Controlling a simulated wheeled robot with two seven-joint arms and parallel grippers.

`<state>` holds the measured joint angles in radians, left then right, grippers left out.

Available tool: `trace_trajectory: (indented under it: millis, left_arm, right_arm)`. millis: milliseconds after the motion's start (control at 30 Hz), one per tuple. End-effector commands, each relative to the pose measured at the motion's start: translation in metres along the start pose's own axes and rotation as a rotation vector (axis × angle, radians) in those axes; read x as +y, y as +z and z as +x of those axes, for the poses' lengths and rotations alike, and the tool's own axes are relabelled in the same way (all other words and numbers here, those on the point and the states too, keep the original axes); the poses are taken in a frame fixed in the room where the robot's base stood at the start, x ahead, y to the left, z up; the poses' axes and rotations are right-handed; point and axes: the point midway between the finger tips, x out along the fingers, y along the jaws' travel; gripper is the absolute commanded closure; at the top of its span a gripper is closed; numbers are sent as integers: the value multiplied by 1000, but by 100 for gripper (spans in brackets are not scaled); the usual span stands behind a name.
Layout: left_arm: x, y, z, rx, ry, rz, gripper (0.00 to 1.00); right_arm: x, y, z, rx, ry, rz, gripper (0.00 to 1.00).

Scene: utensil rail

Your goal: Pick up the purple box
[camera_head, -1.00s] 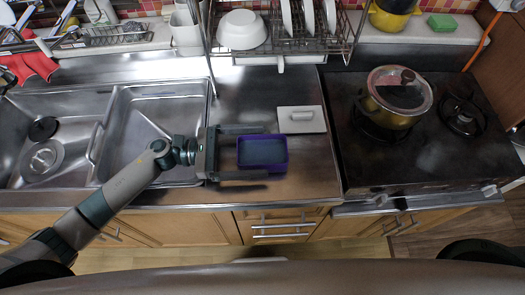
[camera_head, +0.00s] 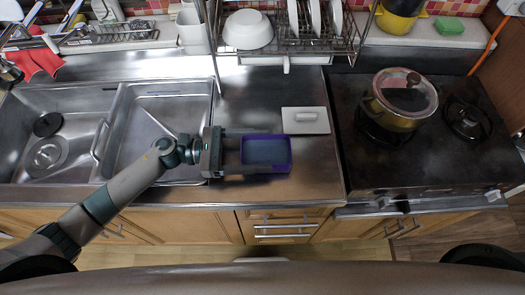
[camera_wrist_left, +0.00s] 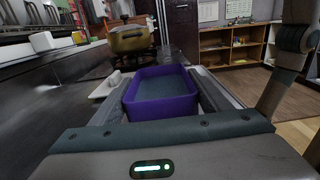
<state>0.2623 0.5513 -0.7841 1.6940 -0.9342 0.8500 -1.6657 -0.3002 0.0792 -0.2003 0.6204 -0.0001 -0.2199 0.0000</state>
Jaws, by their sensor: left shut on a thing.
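The purple box (camera_head: 266,160) is open-topped and empty, with a grey-blue inside. It sits upright on the metal counter between the sink and the stove. My left gripper (camera_head: 268,152) comes in from the left and is shut on the box, one finger along its far side and one along its near side. In the left wrist view the purple box (camera_wrist_left: 162,107) stands between the two fingers, just ahead of the palm. My right gripper is not in view.
A white lid (camera_head: 305,121) with a handle lies just behind the box. A lidded pot (camera_head: 400,100) stands on the stove to the right. A dish rack (camera_head: 290,35) with a white bowl and plates is at the back. The counter in front is clear.

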Motion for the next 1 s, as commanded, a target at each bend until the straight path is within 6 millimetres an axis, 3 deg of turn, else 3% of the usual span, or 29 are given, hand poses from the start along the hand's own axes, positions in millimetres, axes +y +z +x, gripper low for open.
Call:
trace_trajectory:
  millis: [267, 500, 1000]
  left_arm:
    - [0, 11, 0, -1, -1, 3, 70]
    - [-1, 42, 0, -2, -2, 7, 70]
    - [-73, 99, 61, -4, -3, 4, 70]
  right_arm:
    - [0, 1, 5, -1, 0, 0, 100]
    - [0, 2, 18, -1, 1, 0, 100]
    - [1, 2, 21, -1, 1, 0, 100]
